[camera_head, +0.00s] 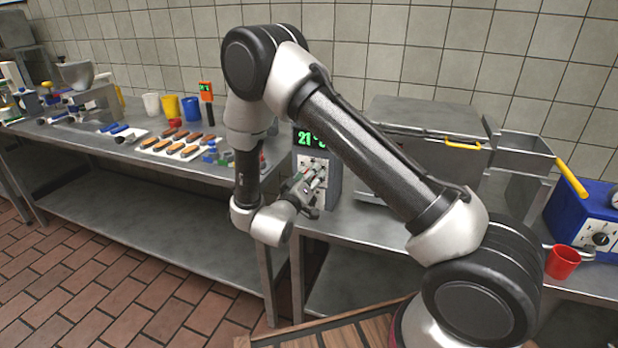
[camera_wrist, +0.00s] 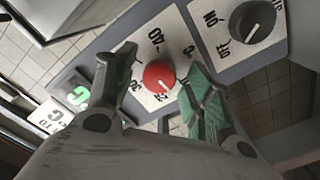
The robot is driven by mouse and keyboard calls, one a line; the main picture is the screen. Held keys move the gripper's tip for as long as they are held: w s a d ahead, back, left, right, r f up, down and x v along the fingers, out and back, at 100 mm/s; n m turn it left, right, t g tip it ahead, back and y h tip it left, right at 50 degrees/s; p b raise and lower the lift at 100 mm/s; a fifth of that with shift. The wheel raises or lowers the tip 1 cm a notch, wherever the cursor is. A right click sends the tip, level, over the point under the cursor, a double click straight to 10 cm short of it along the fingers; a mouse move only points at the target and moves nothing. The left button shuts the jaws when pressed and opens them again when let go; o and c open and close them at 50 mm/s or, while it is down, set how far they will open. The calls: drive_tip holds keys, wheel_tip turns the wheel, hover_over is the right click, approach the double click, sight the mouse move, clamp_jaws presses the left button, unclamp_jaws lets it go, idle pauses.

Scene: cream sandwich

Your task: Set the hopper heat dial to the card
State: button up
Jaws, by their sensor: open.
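The red heat dial (camera_wrist: 160,76) sits on a white scale plate in the wrist view, its pale mark pointing toward the plate's lower edge. My gripper (camera_wrist: 158,68) is open, with one finger on each side of the dial; I cannot tell whether they touch it. A white card (camera_wrist: 50,117) with black print shows at the left, its number not fully readable. Beside it a green display (camera_wrist: 78,96) is partly cut off. In the head view, my gripper (camera_head: 311,183) is at the front of the grey control box (camera_head: 333,190), whose green display begins with 21.
A black ON/OFF knob (camera_wrist: 252,20) sits close beside the dial. A steel hopper (camera_head: 425,125) with a yellow handle stands behind my arm. A blue machine (camera_head: 585,215) and a red cup (camera_head: 562,262) are at the right.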

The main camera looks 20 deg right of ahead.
drive_tip(key=shift+d, duration=0.1)
drive_tip(key=c, duration=1)
drive_tip(key=shift+m, duration=0.4)
drive_tip(key=shift+w+m, duration=0.1)
drive_tip(key=shift+m, duration=9)
